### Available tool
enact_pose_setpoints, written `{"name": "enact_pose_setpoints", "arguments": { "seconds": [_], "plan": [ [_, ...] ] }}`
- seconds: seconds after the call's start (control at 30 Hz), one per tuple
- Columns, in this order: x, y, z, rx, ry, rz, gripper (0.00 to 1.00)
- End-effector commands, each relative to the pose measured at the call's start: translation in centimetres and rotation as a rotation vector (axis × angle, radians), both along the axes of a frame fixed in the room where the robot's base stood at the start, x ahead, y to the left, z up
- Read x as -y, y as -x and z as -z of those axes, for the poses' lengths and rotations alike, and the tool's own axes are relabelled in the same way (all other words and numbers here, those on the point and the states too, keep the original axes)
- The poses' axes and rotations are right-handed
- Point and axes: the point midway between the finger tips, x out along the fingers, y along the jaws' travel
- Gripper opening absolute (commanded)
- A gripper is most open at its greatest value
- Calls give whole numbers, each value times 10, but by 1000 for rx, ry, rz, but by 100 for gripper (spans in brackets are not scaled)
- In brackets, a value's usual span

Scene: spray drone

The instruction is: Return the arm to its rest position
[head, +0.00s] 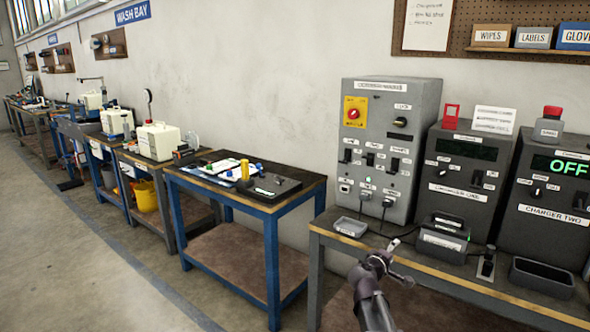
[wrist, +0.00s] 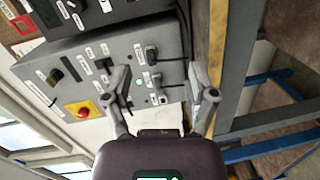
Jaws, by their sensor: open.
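My gripper (head: 402,263) is at the front edge of the charger bench (head: 455,268), low in the head view and to the right of its middle. Its two fingers are spread and nothing is between them. In the wrist view my gripper (wrist: 160,98) also shows apart fingers, with the grey control panel (wrist: 100,72) beyond them. The view is rotated there, so the panel lies on its side. I cannot tell the exact height of my gripper above the bench.
The control panel (head: 383,150) with a red knob stands behind my gripper. Charger one (head: 455,190) and charger two (head: 550,215) stand to its right. A small grey tray (head: 350,227) lies to the left. A blue-framed table (head: 215,190) is further left, with open floor (head: 60,270) before it.

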Motion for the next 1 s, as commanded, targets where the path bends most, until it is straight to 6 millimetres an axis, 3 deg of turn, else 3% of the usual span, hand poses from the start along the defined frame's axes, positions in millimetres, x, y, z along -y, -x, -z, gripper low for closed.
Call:
{"name": "enact_pose_setpoints", "arguments": {
  "seconds": [0.23, 0.47, 0.8, 1.0],
  "plan": [
    [6, 28, 26, -27, -177, 102, 74],
    [2, 73, 71, -105, -452, 251, 74],
    [-38, 145, 132, -311, -859, 442, 74],
    [-73, 184, 154, -458, -1061, 517, 74]
  ]
}}
